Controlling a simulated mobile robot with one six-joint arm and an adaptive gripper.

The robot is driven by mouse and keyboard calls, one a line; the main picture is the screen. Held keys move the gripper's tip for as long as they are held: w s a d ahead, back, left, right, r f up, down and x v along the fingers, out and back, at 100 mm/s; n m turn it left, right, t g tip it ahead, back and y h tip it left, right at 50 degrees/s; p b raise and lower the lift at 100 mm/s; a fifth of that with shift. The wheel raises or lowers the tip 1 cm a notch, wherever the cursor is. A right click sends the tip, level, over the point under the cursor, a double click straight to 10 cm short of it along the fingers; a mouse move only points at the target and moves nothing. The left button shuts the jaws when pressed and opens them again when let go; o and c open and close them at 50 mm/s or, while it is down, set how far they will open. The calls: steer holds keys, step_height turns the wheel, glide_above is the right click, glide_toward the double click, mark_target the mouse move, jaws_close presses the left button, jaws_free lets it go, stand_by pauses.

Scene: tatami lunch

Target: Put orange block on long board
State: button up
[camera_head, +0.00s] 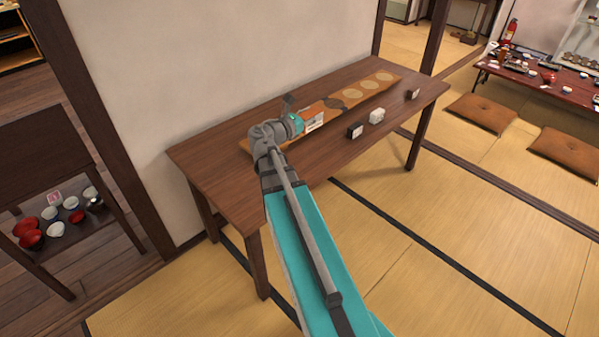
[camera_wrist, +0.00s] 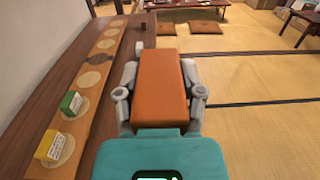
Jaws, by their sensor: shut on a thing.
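An orange block (camera_wrist: 161,85) is held between the two grey fingers of my gripper (camera_wrist: 160,72), filling the middle of the wrist view. In the head view the orange block (camera_head: 312,110) shows partly beside my gripper (camera_head: 312,121), over the table. The long board (camera_wrist: 85,95) runs along the left of the wrist view, with a row of pale round spots and one dark spot. A yellow block (camera_wrist: 50,146) and a green block (camera_wrist: 71,104) stand on its near spots. The block is right of the board in that view, apart from it. In the head view, the long board (camera_head: 381,76) lies near the wall.
The dark wooden table (camera_head: 208,158) carries a black-and-white block (camera_head: 355,131), a white block (camera_head: 376,117) and a dark block (camera_head: 412,94) near its front edge. A wall stands behind it. Tatami lies in front, with cushions (camera_head: 482,112) and a low set table (camera_head: 540,82) farther right.

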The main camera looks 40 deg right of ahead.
steer(key=shift+w+a, duration=0.4)
steer(key=shift+a, duration=0.2)
steer(key=shift+s+f, duration=0.1)
step_height(320, 180, down, 18)
steer(key=b, duration=1.8)
steer(key=shift+f, duration=0.15)
steer(key=shift+a, duration=0.1)
steer(key=w+d+f+b, duration=0.2)
steer(key=w+f+b, duration=0.1)
steer(key=w+d+f+b, duration=0.2)
steer(key=w+f+b, duration=0.1)
steer(key=w, duration=0.1)
steer(key=w+d+f+b, duration=0.2)
steer(key=w+f+b, duration=0.1)
steer(key=w, duration=0.1)
steer(key=shift+w+d, duration=0.2)
steer(key=shift+d, duration=0.2)
steer(key=shift+b, duration=0.3)
